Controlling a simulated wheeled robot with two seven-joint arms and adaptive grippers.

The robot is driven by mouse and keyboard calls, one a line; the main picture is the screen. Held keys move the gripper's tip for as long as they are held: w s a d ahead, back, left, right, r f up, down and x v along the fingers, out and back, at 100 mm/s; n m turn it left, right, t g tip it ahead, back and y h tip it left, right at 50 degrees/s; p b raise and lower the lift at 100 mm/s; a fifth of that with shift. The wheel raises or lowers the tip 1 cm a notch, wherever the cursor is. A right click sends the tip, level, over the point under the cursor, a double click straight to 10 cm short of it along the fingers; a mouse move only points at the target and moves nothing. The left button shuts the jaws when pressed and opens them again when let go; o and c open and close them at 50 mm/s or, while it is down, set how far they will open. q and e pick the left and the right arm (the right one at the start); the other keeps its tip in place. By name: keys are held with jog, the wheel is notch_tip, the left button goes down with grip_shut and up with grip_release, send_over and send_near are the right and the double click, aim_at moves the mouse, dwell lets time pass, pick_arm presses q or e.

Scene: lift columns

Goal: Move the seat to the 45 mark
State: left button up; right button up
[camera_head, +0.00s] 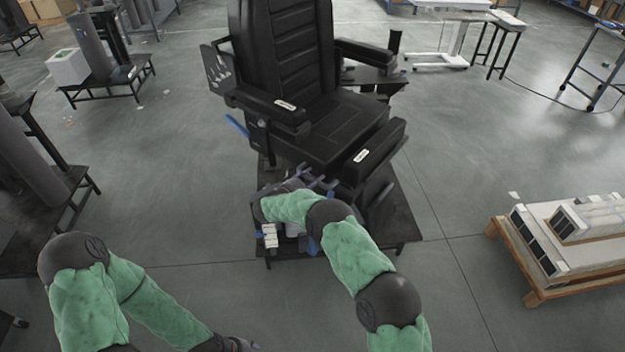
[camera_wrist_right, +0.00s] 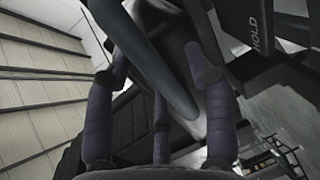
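The black seat (camera_head: 325,118) with backrest and armrests stands on a dark base platform (camera_head: 400,220) in the head view. My right gripper (camera_head: 318,178) is low at the seat's front, just under its edge. In the right wrist view its fingers (camera_wrist_right: 160,75) are spread, and a dark grey bar (camera_wrist_right: 160,65) runs between them; I cannot tell if they touch it. My left gripper (camera_head: 240,345) is at the bottom edge, mostly cut off, away from the seat. No 45 mark can be read in either view.
A wooden pallet (camera_head: 535,297) with pale boxed panels lies at the right. Dark stands with columns (camera_head: 40,170) are at the left. A blue lever (camera_head: 237,126) sticks out at the seat's left side. Grey floor between them is clear.

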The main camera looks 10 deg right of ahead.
jog(key=shift+s+r, duration=0.1)
jog(key=v, duration=1.1)
jog(key=shift+s+a, duration=0.2)
jog(key=shift+a, duration=0.15)
dwell(0.4)
notch_tip(320, 180, down, 10)
jog(key=d+m+t+y, duration=0.1)
jog(key=d+t+y, duration=0.15)
jog(key=y, duration=0.25)
jog(key=s+f+m+g+y, duration=0.35)
jog(key=s+f+y, duration=0.25)
jog(key=s+f, duration=0.5)
jog(key=s+a+m+g+y, duration=0.1)
jog(key=s+g, duration=0.3)
jog(key=s, duration=1)
jog(key=s+a+m+g+y, duration=0.1)
jog(key=s+m+g+y, duration=0.3)
jog(key=s, duration=1.1)
jog(key=shift+s+a+f, duration=0.15)
jog(key=shift+a+f, duration=0.25)
